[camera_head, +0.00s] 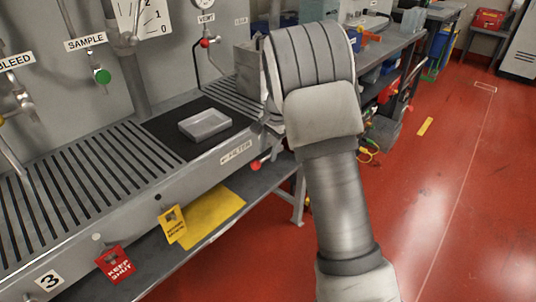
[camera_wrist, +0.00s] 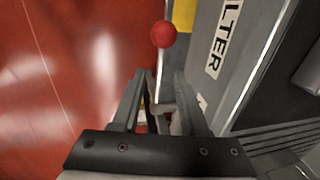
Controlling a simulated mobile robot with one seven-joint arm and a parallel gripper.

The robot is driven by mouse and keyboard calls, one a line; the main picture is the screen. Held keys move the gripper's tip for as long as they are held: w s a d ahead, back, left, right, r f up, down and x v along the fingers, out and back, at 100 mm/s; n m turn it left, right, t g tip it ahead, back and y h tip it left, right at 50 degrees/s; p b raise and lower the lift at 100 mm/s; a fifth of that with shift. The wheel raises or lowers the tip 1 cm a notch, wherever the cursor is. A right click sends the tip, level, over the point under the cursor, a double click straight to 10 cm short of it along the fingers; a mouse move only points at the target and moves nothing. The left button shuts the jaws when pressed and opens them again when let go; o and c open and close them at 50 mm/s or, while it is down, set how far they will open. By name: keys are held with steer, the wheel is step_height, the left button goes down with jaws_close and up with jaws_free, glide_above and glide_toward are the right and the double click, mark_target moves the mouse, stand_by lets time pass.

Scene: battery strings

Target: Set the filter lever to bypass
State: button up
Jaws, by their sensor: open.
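The filter lever has a red ball knob (camera_head: 255,165) and a thin pale rod. In the head view the knob sits just below the FILTER label (camera_head: 236,153) on the bench's front rail. In the wrist view the red knob (camera_wrist: 163,34) is beyond the fingertips, and the rod runs back between the fingers. My gripper (camera_wrist: 160,76) is open, with a finger on each side of the rod in the picture. I cannot tell whether either finger touches it. My arm hides most of the gripper in the head view. No bypass label is readable.
A red KEEP SHUT tag (camera_head: 115,263) and a yellow tag (camera_head: 173,224) hang from the front rail. The red floor (camera_head: 450,190) to the right is largely clear.

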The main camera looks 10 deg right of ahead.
steer(key=shift+f, duration=0.35)
jaws_close()
stand_by(1.2)
